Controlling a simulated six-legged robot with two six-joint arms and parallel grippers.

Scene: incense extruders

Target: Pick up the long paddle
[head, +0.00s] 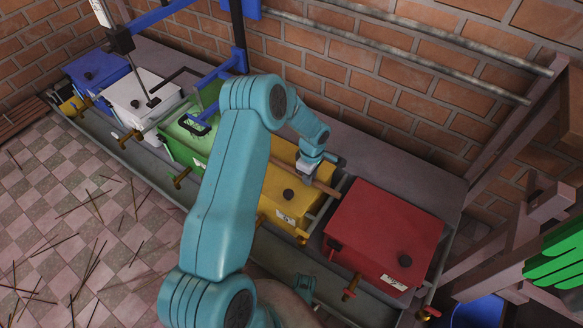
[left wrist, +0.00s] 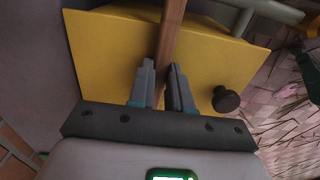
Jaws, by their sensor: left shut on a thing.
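The long paddle shows as a brown wooden shaft (left wrist: 172,32) in the left wrist view. It runs up between the fingers and past the top edge of the picture. In the head view a short length of the wooden shaft (head: 326,188) shows just right of the gripper, over the yellow box (head: 284,211). My left gripper (left wrist: 165,72) is shut on the shaft, above the yellow box's lid; it also shows in the head view (head: 308,179). The paddle's ends are hidden or out of view.
A red box (head: 383,232) stands right of the yellow one. Green (head: 180,143), white (head: 140,98) and blue (head: 96,70) boxes stand to the left. Pipes (head: 420,55) run along the brick wall behind. Thin sticks (head: 93,205) litter the tiled floor.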

